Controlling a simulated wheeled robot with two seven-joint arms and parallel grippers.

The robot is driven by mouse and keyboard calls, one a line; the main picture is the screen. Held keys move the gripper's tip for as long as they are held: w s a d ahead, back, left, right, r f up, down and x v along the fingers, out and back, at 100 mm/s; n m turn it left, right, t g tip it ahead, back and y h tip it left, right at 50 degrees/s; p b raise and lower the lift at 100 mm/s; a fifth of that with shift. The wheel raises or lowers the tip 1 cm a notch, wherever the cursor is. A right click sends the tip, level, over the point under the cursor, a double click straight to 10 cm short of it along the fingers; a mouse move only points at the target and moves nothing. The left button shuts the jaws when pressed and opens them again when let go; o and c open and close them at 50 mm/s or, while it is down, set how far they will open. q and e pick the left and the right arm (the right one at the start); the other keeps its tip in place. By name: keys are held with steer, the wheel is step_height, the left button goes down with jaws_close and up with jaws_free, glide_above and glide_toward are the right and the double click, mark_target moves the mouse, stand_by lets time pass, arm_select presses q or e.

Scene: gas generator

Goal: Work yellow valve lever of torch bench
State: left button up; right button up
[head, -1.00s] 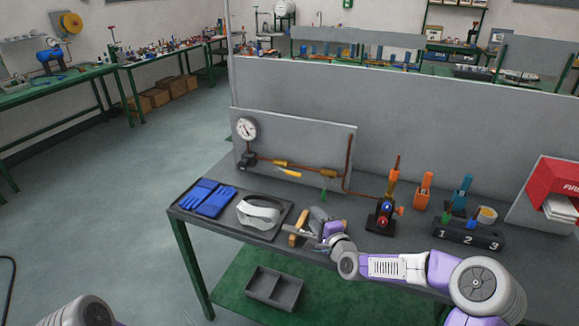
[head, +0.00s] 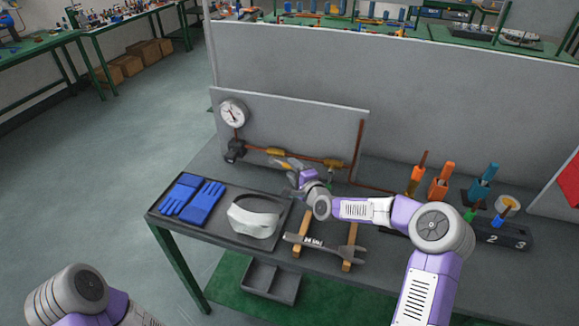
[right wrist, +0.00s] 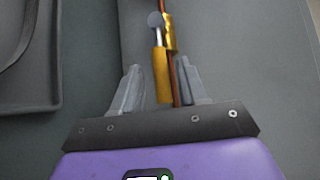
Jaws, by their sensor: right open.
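The yellow valve lever (right wrist: 161,75) lies between the two fingers of my right gripper (right wrist: 158,85) in the right wrist view. The fingers are open, one on each side, with a gap to the lever. The brass valve body (right wrist: 169,32) and the copper pipe are just beyond. My left gripper is out of view; only part of the left arm shows at lower left.
A pressure gauge (head: 233,113) is on the panel (head: 300,125). Blue gloves (head: 195,198) and a white visor (head: 254,215) lie in a dark tray. A wrench (head: 325,247) rests on wooden blocks below my right arm. Torches (head: 440,182) stand to the right.

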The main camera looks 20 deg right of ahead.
steer(key=shift+x, duration=1.3)
jaws_close()
